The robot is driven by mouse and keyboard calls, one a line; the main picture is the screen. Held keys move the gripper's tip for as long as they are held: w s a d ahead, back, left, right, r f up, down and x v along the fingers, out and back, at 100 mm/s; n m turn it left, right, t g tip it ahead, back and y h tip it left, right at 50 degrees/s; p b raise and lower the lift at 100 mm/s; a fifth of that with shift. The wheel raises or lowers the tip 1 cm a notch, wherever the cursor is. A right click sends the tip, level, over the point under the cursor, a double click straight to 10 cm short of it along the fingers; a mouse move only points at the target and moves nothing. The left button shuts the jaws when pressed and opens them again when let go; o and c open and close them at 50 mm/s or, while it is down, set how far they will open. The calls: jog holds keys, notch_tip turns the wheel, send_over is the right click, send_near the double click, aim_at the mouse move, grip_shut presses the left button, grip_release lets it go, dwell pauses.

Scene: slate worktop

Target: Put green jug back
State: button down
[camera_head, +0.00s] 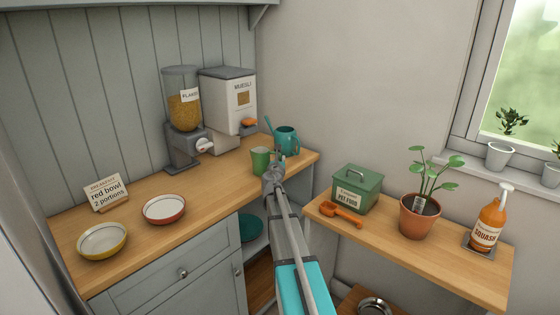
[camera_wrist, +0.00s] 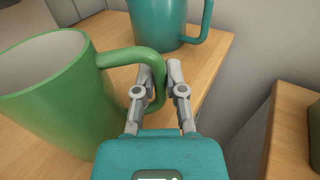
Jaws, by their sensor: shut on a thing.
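The green jug (camera_head: 260,161) stands upright at the right end of the wooden worktop in the head view. In the wrist view the green jug (camera_wrist: 62,100) fills the left side, with its open rim facing up and its handle pointing right. My gripper (camera_wrist: 160,72) is shut on the jug's handle, one finger on each side of it. In the head view my gripper (camera_head: 272,166) is at the jug's right side and partly hides it. Whether the jug's base touches the worktop is hard to tell.
A teal watering can (camera_head: 286,140) stands close behind the jug. A flakes dispenser (camera_head: 184,115) and a muesli dispenser (camera_head: 230,100) stand farther left. A red bowl (camera_head: 164,210), yellow bowl (camera_head: 102,240) and sign (camera_head: 106,192) are at the left. A lower shelf (camera_head: 400,247) lies right, across a gap.

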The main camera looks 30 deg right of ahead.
jog(key=c, duration=0.7)
grip_release()
jog(key=shift+r, duration=0.1)
jog(key=v, duration=1.2)
